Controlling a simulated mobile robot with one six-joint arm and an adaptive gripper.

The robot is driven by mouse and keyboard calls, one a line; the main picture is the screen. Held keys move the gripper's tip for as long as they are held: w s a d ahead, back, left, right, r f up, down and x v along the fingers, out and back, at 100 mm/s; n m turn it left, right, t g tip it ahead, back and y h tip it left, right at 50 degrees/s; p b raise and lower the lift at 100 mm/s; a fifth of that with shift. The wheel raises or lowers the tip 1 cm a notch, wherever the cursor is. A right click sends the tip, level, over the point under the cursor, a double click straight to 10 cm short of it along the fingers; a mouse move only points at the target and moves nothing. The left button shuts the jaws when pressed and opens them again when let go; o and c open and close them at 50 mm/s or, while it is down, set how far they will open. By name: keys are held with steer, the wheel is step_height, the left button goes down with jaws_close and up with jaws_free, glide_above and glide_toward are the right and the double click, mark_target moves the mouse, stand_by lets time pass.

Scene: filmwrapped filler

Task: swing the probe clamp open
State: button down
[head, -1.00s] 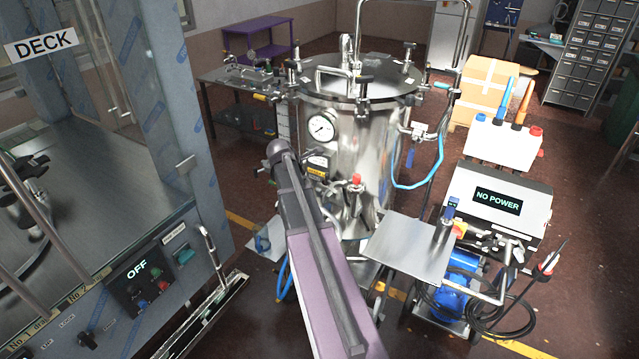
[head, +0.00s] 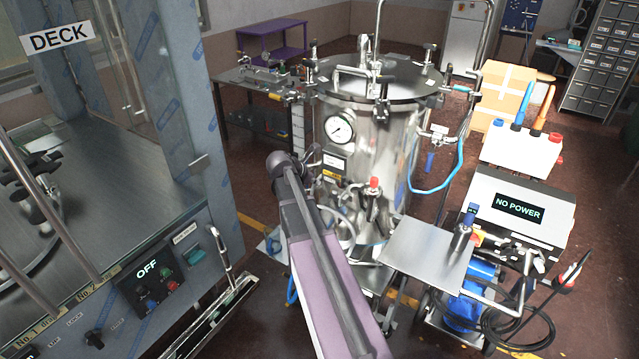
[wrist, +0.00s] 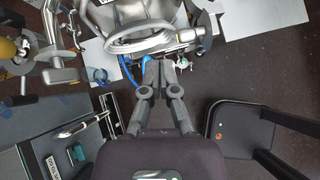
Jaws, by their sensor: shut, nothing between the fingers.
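A steel tank (head: 375,140) with a round lid stands upright in the head view, with a dial gauge (head: 340,128) on its side. Clamps and fittings ring its lid and lower side. I cannot tell which one is the probe clamp. In the wrist view my gripper (wrist: 161,64) is shut and empty. Its fingertips are just below curved steel tubing (wrist: 140,44) and a horizontal bar in the picture; contact cannot be told. A small fitting with a pale green part (wrist: 183,63) is right of the fingertips. In the head view my arm hides the fingers.
A steel cabinet (head: 215,190) with a DECK sign stands close on the left. A small steel plate (head: 420,255) juts out right of my arm. A NO POWER unit (head: 518,207) with looped black cable is farther right. A blue hose (head: 435,189) hangs from the tank's right side.

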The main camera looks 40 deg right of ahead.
mark_target(346, 191)
steer(key=d+r+b+x, duration=0.2)
steer(key=b+x, duration=0.4)
steer(key=x, duration=0.6)
steer(key=shift+w+d, duration=0.15)
stand_by(0.4)
steer(key=shift+w+d, duration=0.35)
steer(key=shift+d, duration=0.3)
steer(key=shift+s+a, duration=0.1)
